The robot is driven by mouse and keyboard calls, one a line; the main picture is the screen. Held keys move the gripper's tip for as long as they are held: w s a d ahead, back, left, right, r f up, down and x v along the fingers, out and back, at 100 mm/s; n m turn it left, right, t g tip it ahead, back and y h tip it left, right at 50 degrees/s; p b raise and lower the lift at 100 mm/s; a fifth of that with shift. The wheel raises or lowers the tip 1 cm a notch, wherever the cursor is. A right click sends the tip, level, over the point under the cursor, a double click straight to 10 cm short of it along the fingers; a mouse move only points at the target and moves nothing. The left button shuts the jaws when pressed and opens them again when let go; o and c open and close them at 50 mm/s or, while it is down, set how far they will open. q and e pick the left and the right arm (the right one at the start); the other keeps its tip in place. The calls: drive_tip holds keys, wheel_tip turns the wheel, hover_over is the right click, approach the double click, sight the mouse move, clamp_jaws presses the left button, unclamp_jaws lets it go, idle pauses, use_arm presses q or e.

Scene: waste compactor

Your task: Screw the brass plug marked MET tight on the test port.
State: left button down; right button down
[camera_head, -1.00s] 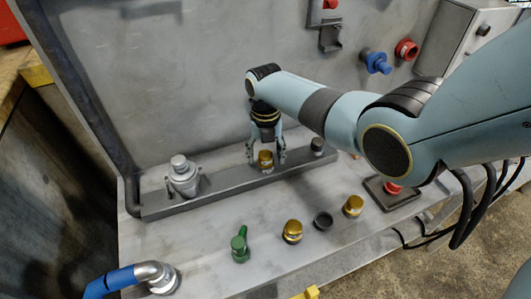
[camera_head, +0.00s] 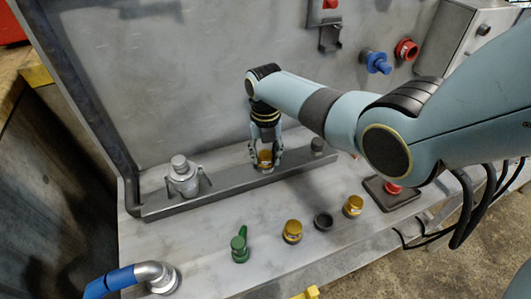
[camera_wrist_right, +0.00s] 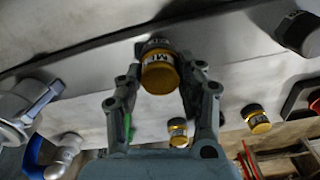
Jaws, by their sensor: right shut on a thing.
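My right gripper (camera_head: 265,155) is shut on a brass plug (camera_head: 265,158) over the grey rail at the foot of the back panel. In the right wrist view the plug (camera_wrist_right: 159,72) sits between the two fingers (camera_wrist_right: 158,88), and its pale label shows an "M"; the rest of the marking is partly hidden. A dark fitting shows directly behind the plug there. It seems to be the test port, but the fingers and plug hide the contact, so I cannot tell how far the plug is on. My left gripper is not in view.
Two more brass plugs (camera_head: 292,231) (camera_head: 353,206), a black cap (camera_head: 323,220) and a green handled part (camera_head: 240,246) stand on the bench in front. A grey metal fitting (camera_head: 182,176) is left on the rail (camera_head: 225,186), a dark knob (camera_head: 318,146) right. A blue hose (camera_head: 110,281) lies front left.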

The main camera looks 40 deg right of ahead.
drive_tip(key=m, duration=0.5)
drive_tip(key=m, duration=0.5)
idle(0.3)
drive_tip(key=m, duration=0.5)
drive_tip(key=shift+m, duration=0.3)
drive_tip(key=m, duration=0.5)
drive_tip(key=c, duration=0.7)
unclamp_jaws()
drive_tip(key=shift+f, duration=0.1)
drive_tip(key=shift+c, duration=0.2)
